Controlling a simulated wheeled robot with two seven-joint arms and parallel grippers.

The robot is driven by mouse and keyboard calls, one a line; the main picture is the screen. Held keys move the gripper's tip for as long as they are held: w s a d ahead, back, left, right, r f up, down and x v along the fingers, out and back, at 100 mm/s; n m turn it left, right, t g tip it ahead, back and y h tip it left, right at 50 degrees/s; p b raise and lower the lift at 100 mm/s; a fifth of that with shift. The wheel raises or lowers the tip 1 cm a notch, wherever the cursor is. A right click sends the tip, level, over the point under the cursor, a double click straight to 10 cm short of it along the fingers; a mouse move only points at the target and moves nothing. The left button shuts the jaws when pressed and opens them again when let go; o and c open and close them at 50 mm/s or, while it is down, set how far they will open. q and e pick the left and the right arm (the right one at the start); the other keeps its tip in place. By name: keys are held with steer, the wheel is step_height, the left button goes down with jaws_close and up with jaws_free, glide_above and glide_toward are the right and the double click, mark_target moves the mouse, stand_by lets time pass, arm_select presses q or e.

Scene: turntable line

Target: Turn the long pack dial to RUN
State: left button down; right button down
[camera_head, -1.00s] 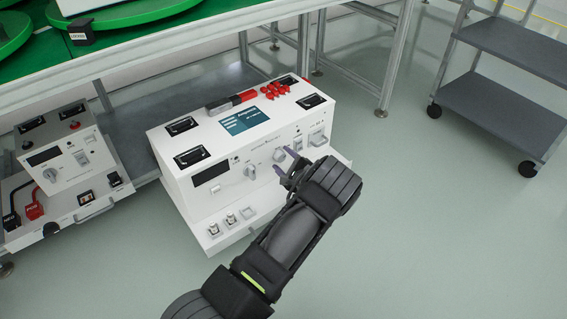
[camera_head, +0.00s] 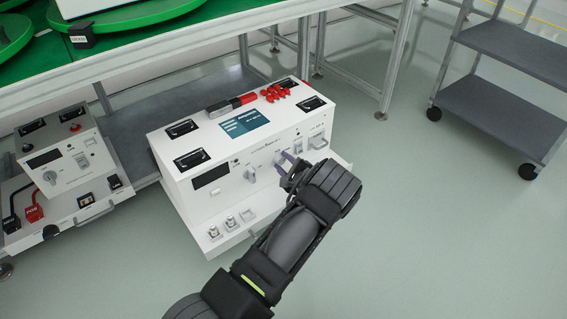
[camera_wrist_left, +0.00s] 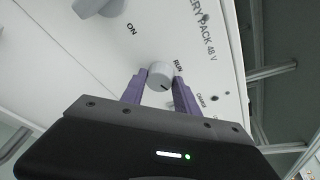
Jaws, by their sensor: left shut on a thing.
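In the left wrist view, a round white dial (camera_wrist_left: 160,74) sits beside the printed word RUN, under the text PACK 48 V. A short dark mark shows on its face; I cannot tell for certain which setting it points to. My left gripper (camera_head: 285,161) is at the panel, its purple fingers (camera_wrist_left: 159,88) on both sides of the dial and shut on it. In the head view the fingers and arm largely hide the dial. My right gripper is not in view.
A lever knob (camera_head: 250,174) is left of my gripper on the same panel. A smaller white unit (camera_head: 68,165) stands at the left. Red clips (camera_head: 272,94) lie on top of the box. A grey cart (camera_head: 510,110) stands at the right; the floor between is clear.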

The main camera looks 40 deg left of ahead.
arm_select(q)
steer(key=shift+f, duration=0.1)
stand_by(0.3)
steer(key=n+t, duration=0.1)
steer(key=n, duration=0.1)
steer(key=shift+s+f+n, duration=0.1)
steer(key=shift+s+n, duration=0.05)
steer(key=shift+n, duration=0.25)
steer(key=n, duration=0.1)
steer(key=n+t+b, duration=0.1)
steer(key=n, duration=0.1)
steer(key=shift+f+t+y, duration=0.15)
steer(key=shift+t+y, duration=0.15)
steer(key=n, duration=0.2)
steer(key=n+t+b, duration=0.1)
steer(key=shift+f+n+y, duration=0.2)
steer(key=shift+n+y, duration=0.2)
steer(key=shift+n+y+b, duration=0.3)
steer(key=shift+n+b, duration=0.35)
steer(key=shift+n, duration=0.55)
steer(key=c, duration=0.9)
jaws_free()
steer(key=shift+r, duration=0.1)
